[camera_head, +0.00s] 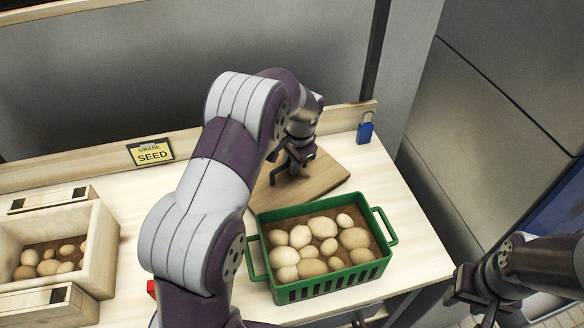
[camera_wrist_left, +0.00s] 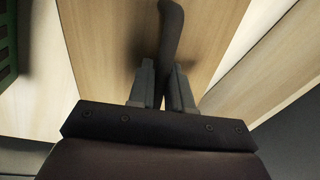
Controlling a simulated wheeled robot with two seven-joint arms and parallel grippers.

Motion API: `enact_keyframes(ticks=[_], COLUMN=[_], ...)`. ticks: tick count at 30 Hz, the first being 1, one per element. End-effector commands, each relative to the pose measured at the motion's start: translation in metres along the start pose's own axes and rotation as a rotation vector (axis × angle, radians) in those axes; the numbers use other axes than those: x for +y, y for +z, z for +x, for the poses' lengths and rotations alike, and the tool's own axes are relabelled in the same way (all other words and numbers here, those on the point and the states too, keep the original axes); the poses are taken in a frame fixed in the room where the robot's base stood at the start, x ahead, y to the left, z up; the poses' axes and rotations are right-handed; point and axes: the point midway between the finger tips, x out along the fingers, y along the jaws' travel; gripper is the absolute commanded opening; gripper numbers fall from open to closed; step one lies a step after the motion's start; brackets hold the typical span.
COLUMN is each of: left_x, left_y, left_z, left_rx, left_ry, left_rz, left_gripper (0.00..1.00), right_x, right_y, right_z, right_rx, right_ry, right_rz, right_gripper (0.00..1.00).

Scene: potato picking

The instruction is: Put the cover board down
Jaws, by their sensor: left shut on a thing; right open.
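The cover board (camera_head: 325,176) is a flat brown wooden panel at the back right of the table, behind the green crate. It looks flat on or just above the tabletop; I cannot tell whether it touches. My left gripper (camera_head: 292,160) is over the board and shut on its dark handle. In the left wrist view the handle (camera_wrist_left: 171,40) rises between the fingers (camera_wrist_left: 160,88), with the board (camera_wrist_left: 110,50) beneath. My left arm hides the board's left part in the head view. My right gripper (camera_head: 487,312) is open and empty at the lower right, off the table.
A green crate (camera_head: 318,290) of potatoes stands in front of the board. A wooden box (camera_head: 103,245) with potatoes is at the left. A blue padlock (camera_head: 365,132) and a "SEED" sign (camera_head: 151,152) are at the back ledge. The table's right strip (camera_head: 420,255) is clear.

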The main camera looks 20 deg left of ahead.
Motion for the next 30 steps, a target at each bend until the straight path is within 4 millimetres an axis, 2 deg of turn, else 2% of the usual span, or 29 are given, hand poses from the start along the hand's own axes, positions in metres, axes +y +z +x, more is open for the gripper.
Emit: enact_keyframes(ticks=[3,13,14,16,25,28,30], left_x=[0.002,0.003,0.003,0.003,0.003,0.002,0.002], left_y=[-0.001,-0.001,-0.001,-0.001,-0.001,-0.001,-0.001], left_z=[0.014,0.018,0.018,0.018,0.016,0.004,-0.013], left_rx=[0.002,0.003,0.002,0.002,0.003,0.005,0.006], left_ry=[-0.002,-0.002,-0.002,-0.002,-0.002,-0.003,-0.004], left_rz=[0.0,0.0,0.0,0.0,0.0,0.0,-0.001], left_gripper=[0.0,0.0,0.22,0.45,0.45,0.45,0.45], right_x=[0.0,0.0,0.0,0.0,0.0,0.0,0.0], right_y=[0.0,0.0,0.0,0.0,0.0,0.0,0.0], right_z=[0.001,0.002,0.002,0.002,0.001,0.0,0.0], right_rx=[0.0,0.0,0.0,0.0,0.0,0.0,0.0], right_ry=[0.0,0.0,0.0,0.0,0.0,0.0,0.0], right_rz=[0.0,0.0,0.0,0.0,0.0,0.0,0.0], right_gripper=[0.43,0.43,0.43,0.43,0.43,0.43,0.43])
